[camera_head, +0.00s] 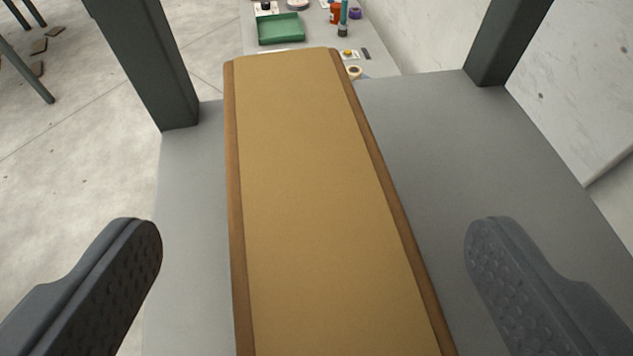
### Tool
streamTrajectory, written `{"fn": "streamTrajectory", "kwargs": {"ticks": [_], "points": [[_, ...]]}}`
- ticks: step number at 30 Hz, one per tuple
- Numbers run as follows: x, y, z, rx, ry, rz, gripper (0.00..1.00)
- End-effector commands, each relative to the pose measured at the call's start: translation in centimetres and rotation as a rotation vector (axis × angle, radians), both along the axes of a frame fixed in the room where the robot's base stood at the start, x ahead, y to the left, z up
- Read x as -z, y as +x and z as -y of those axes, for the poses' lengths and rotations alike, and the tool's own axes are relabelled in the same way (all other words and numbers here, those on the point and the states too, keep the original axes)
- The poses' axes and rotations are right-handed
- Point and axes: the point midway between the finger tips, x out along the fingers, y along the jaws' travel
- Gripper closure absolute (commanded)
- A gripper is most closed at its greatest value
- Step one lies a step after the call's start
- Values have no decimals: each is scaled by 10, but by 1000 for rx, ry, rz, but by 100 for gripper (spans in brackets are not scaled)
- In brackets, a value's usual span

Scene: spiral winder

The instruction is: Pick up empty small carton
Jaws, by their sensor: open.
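A long tan-brown carton (310,190) lies on a grey surface in the middle of the view. It runs from the bottom edge up to near the back of the surface, and its near end is cut off by the frame. Its top face is flat and plain, with darker brown edges along both long sides. Whether it is empty cannot be seen. My gripper (315,250) is open, with one dark textured finger left of the carton and one right of it. In the picture, both fingers stand apart from its sides.
The grey surface (450,160) is bare on both sides of the carton. Dark posts rise at the back left (150,65) and back right (495,40). Beyond lies a bench with a green tray (281,28), a tape roll (354,72) and small items. A pale wall (580,90) stands right.

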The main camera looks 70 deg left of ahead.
Motion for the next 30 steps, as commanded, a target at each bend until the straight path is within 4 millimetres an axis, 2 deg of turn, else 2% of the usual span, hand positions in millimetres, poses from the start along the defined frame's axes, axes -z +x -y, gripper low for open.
{"fn": "streamTrajectory", "kwargs": {"ticks": [7, 16, 17, 24, 25, 30], "points": [[9, 9, -27, 3, -1, 1, 15], [13, 11, -31, 5, -1, 2, 15], [13, 11, -31, 5, -1, 2, 17], [13, 11, -31, 6, 0, 2, 84], [13, 11, -31, 6, 0, 2, 91], [13, 11, -31, 5, 0, 0, 92]]}}
